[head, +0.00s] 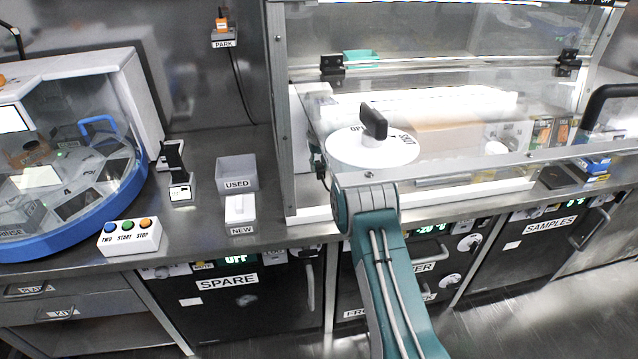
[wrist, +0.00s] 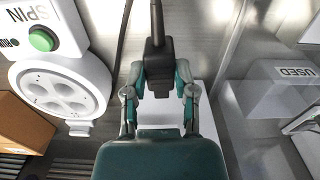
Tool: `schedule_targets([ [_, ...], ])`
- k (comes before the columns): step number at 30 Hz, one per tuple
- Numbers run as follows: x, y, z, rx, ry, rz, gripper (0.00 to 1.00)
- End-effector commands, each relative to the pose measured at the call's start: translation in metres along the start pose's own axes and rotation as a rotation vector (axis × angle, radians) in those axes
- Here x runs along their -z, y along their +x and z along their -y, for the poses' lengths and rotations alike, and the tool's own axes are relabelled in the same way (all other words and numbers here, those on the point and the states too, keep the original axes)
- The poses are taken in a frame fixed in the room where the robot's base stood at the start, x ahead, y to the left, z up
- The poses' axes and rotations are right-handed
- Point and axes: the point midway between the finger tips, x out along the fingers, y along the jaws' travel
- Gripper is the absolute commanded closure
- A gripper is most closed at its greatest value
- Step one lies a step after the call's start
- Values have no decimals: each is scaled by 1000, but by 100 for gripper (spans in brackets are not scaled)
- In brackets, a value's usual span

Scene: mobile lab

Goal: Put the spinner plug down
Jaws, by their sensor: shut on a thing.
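In the wrist view my gripper (wrist: 161,82) is shut on the dark spinner plug (wrist: 157,55), one teal finger on each side. A dark cable leaves the plug's far end toward the top edge. A pale surface shows behind the gripper; whether the plug touches anything cannot be told. To the left is a white spinner (wrist: 65,88) with round wells, beside a white box with a green button (wrist: 42,40) and a SPIN label. The head view shows my teal arm at lower centre, but the gripper and plug cannot be made out there.
A bin marked USED (head: 237,172) stands on the bench behind one marked NEW (head: 240,208); the USED bin also shows in the wrist view (wrist: 275,95). A PARK holder (head: 223,40) with an orange-topped item is on the wall. A glass-fronted enclosure (head: 290,120) stands right.

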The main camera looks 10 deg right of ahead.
Motion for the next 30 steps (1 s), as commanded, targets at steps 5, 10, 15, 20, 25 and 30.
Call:
schedule_targets([
  [5, 0, 22, 0, 0, 0, 0, 100],
  [10, -1, 40, 0, 0, 0, 2, 100],
  [15, -1, 61, 0, 0, 0, 0, 100],
  [20, 0, 61, 0, 0, 0, -2, 100],
  [25, 0, 64, 0, 0, 0, -1, 100],
  [30, -1, 68, 0, 0, 0, 0, 100],
])
